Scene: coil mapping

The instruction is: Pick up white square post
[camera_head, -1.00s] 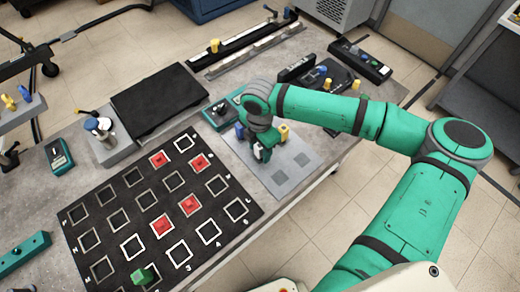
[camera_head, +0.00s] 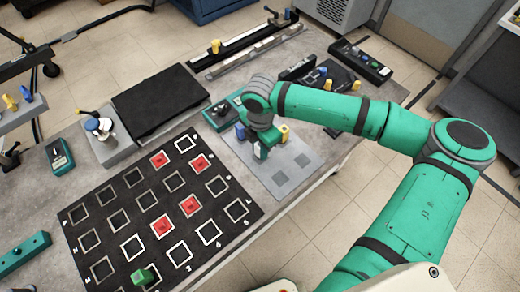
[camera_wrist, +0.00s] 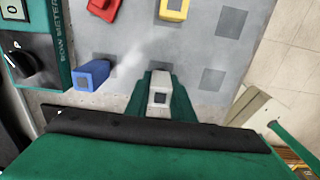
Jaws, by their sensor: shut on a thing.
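The white square post (camera_wrist: 159,97) shows in the wrist view, upright between the green fingers of my gripper (camera_wrist: 160,92). My gripper is shut on it, low over the light grey plate (camera_wrist: 133,35). In the head view my gripper (camera_head: 263,151) is at the plate's left part and hides the white post. I cannot tell whether the post's foot still touches the plate.
On the plate are a blue post (camera_wrist: 91,75) left of my gripper, a yellow post (camera_wrist: 173,9) and a red post (camera_wrist: 103,9) beyond. The plate's right side (camera_head: 303,160) is clear. The black grid mat (camera_head: 130,215) with red and green pieces lies to the left.

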